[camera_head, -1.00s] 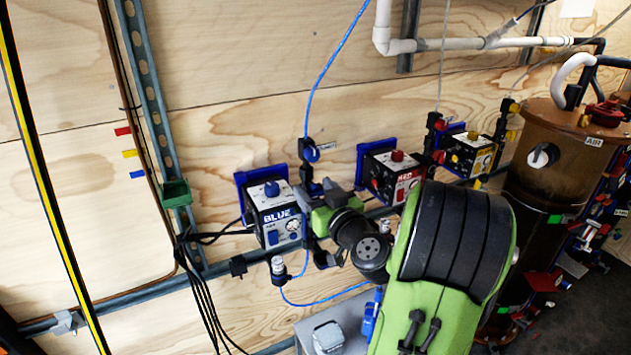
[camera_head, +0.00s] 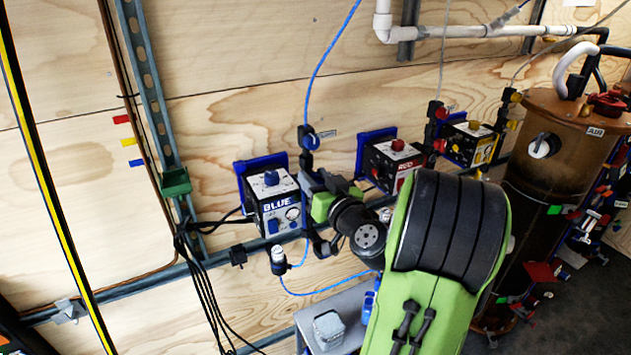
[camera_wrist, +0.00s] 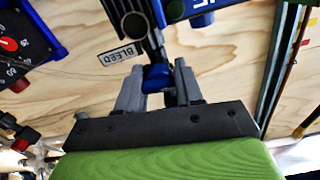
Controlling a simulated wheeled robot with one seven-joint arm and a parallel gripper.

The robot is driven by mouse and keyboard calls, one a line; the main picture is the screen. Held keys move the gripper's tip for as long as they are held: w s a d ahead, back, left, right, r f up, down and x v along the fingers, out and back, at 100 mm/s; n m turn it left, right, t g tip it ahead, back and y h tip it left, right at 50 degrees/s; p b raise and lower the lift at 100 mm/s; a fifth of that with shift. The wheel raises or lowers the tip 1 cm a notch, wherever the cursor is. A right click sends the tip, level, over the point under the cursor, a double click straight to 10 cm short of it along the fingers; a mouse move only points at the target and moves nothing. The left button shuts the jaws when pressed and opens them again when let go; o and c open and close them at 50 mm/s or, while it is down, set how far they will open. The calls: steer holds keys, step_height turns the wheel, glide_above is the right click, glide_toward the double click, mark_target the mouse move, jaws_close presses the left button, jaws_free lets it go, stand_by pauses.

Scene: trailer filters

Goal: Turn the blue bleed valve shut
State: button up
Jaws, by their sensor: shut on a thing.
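In the head view my gripper (camera_head: 311,186) is just right of the box marked BLUE (camera_head: 278,212). I cannot make out the valve there, behind the hand.
A blue-handled fitting (camera_head: 310,141) on a blue hose is above my gripper. The RED box (camera_head: 392,165) and a yellow box (camera_head: 468,145) stand to the right. A white-topped fitting (camera_head: 278,258) is below the BLUE box. A brown tank (camera_head: 545,170) is at far right.

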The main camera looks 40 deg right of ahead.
steer(key=o, duration=1)
steer(key=shift+o, duration=0.2)
steer(key=shift+s, duration=0.1)
steer(key=b+v, duration=0.7)
steer(key=v, duration=0.8)
steer(key=shift+s+a, duration=0.2)
steer(key=shift+s, duration=0.1)
steer(key=shift+r, duration=0.1)
